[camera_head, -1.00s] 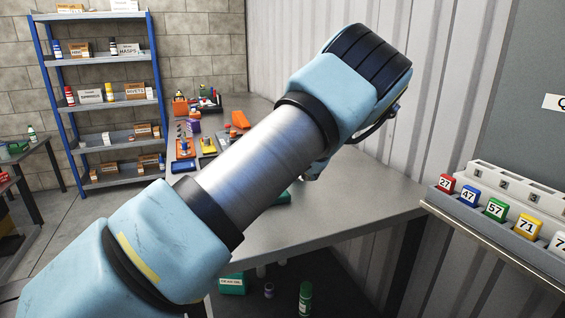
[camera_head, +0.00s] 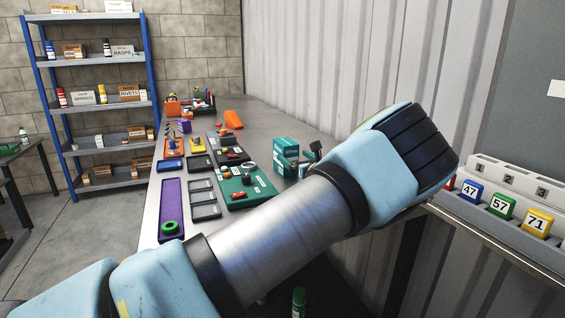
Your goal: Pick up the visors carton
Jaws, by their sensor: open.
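A teal carton (camera_head: 286,157) with pale printing stands upright on the grey workbench, just above my arm in the picture. Its print is too small to read, so I cannot tell whether it is the visors carton. Dark grey parts that look like my gripper (camera_head: 314,152) show just right of this carton, at the edge of my arm. The gripper is open; most of it is hidden behind my arm. I cannot tell whether it touches the carton.
The workbench (camera_head: 272,118) holds a green board (camera_head: 243,188), a purple tray (camera_head: 172,208) with a green ring, and grey trays. A corrugated wall (camera_head: 350,60) runs along its right. A blue-framed shelf (camera_head: 100,108) holds cartons. Numbered blocks (camera_head: 503,207) stand at right.

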